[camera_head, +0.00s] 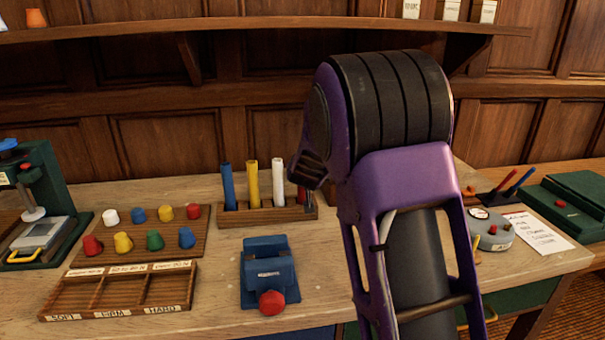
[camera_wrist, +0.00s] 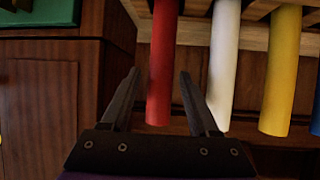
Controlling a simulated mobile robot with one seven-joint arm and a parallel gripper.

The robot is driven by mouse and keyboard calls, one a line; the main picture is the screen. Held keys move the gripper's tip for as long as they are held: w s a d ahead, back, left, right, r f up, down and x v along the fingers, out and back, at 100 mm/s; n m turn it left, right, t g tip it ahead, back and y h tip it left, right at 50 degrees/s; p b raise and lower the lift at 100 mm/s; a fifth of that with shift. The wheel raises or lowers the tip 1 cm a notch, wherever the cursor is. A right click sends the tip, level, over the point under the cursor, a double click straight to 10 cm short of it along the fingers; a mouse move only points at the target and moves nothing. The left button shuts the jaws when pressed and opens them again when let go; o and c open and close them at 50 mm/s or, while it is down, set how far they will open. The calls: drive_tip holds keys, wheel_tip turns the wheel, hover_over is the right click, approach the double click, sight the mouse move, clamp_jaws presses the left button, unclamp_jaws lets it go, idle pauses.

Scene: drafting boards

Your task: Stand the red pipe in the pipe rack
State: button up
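The red pipe (camera_wrist: 160,65) shows in the wrist view between the two fingers of my gripper (camera_wrist: 159,72), with a gap on both sides. My gripper is open and around the pipe. The wrist view looks inverted, so the pipes point downward there. The red pipe is in line with the white pipe (camera_wrist: 222,60) and the yellow pipe (camera_wrist: 281,75), at the rack's end; its base at the picture edge is not clear. In the head view the pipe rack (camera_head: 245,217) holds blue, yellow and white pipes; my arm hides most of its right end.
A blue holder with a red knob (camera_head: 271,302) stands in front of the rack. A board of coloured caps (camera_head: 150,237) and a sectioned tray (camera_head: 125,291) lie left. A grey round device (camera_head: 493,232) and a paper (camera_head: 538,235) lie right of my arm.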

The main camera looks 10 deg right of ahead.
drive_tip(key=p+v, duration=0.3)
drive_tip(key=v, duration=0.9)
drive_tip(key=shift+r, duration=0.2)
